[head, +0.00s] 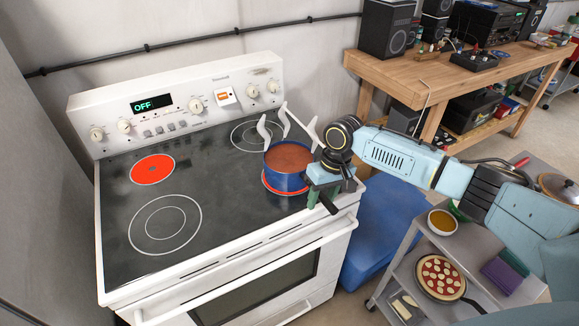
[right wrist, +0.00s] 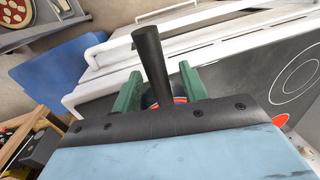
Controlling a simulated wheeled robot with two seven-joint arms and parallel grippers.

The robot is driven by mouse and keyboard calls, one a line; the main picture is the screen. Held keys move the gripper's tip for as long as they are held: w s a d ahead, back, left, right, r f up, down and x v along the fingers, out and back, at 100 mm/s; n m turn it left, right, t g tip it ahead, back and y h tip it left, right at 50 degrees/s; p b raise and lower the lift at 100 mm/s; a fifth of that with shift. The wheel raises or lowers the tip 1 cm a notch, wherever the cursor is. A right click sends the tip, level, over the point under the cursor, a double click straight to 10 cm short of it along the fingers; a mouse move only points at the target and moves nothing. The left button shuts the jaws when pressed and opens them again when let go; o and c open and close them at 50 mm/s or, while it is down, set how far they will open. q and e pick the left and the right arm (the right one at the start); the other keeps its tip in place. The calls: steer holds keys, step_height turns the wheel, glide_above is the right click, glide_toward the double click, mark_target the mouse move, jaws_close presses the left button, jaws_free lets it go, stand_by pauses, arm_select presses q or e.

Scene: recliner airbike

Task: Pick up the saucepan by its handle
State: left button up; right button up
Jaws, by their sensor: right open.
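The blue saucepan (head: 286,175) holds a reddish-brown food and stands upright on the glowing front right burner of the stove. Its black handle (head: 327,204) points toward the stove's front right corner. My right gripper (head: 323,194) is open over the handle, at the pan's right side. In the right wrist view, the handle (right wrist: 149,55) lies between the two green fingers (right wrist: 160,80), with a gap on each side. Most of the pan is hidden behind the gripper there. My left gripper is not in view.
The white stove (head: 240,285) has another glowing burner (head: 152,170) at the back left. Pale wavy shapes (head: 285,122) rise above the pan. A wooden bench (head: 440,75) stands behind.

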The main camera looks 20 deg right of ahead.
jaws_close()
stand_by(1.4)
steer(key=shift+w+r, duration=0.2)
